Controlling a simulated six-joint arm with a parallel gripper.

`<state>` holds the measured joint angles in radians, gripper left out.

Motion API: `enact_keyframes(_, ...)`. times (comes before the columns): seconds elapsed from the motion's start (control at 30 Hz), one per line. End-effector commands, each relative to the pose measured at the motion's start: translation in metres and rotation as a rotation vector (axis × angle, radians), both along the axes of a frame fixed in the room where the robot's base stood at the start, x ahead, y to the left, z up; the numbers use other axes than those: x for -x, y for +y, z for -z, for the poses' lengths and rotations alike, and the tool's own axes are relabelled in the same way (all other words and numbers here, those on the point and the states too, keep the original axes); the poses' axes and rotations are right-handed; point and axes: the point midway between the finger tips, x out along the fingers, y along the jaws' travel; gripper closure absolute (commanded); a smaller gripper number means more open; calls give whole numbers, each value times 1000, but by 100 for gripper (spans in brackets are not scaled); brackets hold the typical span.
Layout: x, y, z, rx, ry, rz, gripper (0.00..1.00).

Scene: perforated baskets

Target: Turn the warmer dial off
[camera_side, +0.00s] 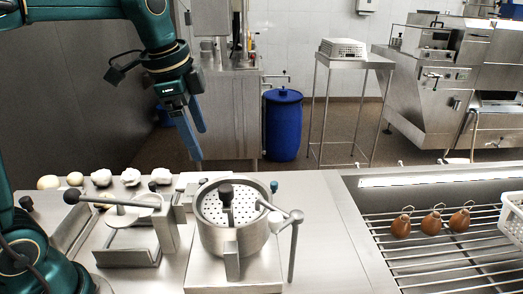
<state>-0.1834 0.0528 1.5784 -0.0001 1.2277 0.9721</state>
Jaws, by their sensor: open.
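My gripper (196,145) hangs in the air at the upper left, fingers pointing down, above and behind the back edge of the steel counter. Its fingers are blue and apart, with nothing seen between them. I cannot pick out the warmer dial with certainty. A small blue-grey knob (274,186) stands behind the right side of a round steel pot with a perforated plate (238,243). A dark knob (225,192) rises from the pot's middle. The gripper is apart from all of these.
A steel press with a long handle (106,201) stands left of the pot. Several pale round items (101,177) line the counter's back left. At right, brown pear-shaped items (432,221) lie on a wire rack beside a white perforated basket (512,219). A blue barrel (283,127) stands behind.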

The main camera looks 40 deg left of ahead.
Motion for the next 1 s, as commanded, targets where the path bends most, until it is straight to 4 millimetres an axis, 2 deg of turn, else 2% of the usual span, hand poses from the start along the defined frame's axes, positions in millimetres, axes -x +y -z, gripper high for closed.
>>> enact_keyframes(0.1, -26, 21, 21, -9, 74, 43, 20)
enact_keyframes(0.2, -42, 39, 43, -4, 132, 62, 20)
enact_keyframes(0.33, -55, 59, 73, 15, 196, 46, 20)
enact_keyframes(0.53, -55, 73, 106, 45, 265, 7, 20)
enact_keyframes(1.0, -52, 75, 155, 52, 282, -4, 20)
